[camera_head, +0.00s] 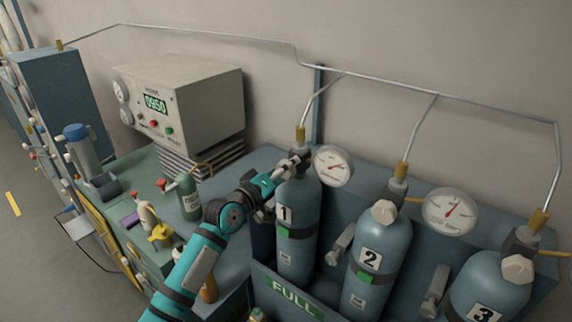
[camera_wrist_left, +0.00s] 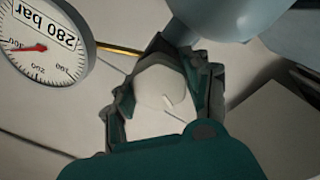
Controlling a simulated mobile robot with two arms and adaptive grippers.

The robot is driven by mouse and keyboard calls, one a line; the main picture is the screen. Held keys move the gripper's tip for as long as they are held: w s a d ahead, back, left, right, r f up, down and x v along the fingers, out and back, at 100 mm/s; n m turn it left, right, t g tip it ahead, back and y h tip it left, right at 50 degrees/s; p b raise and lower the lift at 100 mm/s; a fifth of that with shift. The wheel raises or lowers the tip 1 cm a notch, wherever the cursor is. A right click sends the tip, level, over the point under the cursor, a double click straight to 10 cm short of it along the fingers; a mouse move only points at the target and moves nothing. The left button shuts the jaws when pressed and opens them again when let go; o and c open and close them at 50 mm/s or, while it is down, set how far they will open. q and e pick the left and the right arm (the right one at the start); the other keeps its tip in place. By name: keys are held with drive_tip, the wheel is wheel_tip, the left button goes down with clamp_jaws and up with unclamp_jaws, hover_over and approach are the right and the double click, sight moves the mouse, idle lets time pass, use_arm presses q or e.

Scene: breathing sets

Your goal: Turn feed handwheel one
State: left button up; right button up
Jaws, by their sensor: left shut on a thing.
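Cylinder 1 (camera_head: 300,235) is a blue-grey bottle with a number 1 label, standing in the rack. Its pale handwheel (camera_wrist_left: 160,100) sits at the valve on top. My left gripper (camera_head: 284,176) reaches the valve from the left. In the left wrist view its fingers (camera_wrist_left: 167,88) are shut on the handwheel, one on each side. In the head view the gripper mostly hides this wheel. The round gauge (camera_head: 333,166) beside the valve also shows in the wrist view (camera_wrist_left: 42,42), marked 280 bar. My right gripper is in neither view.
Cylinder 2 (camera_head: 375,265) and cylinder 3 (camera_head: 487,290) stand to the right with pale handwheels and thin pipes above. A grey box with a display reading 0950 (camera_head: 185,95) stands behind left. A small green bottle (camera_head: 188,197) is near my left arm.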

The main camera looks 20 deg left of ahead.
use_arm(q)
drive_tip(key=shift+n+p, duration=0.4)
drive_tip(key=shift+n, duration=0.7)
drive_tip(key=o, duration=1.2)
drive_tip(key=v, duration=1.2)
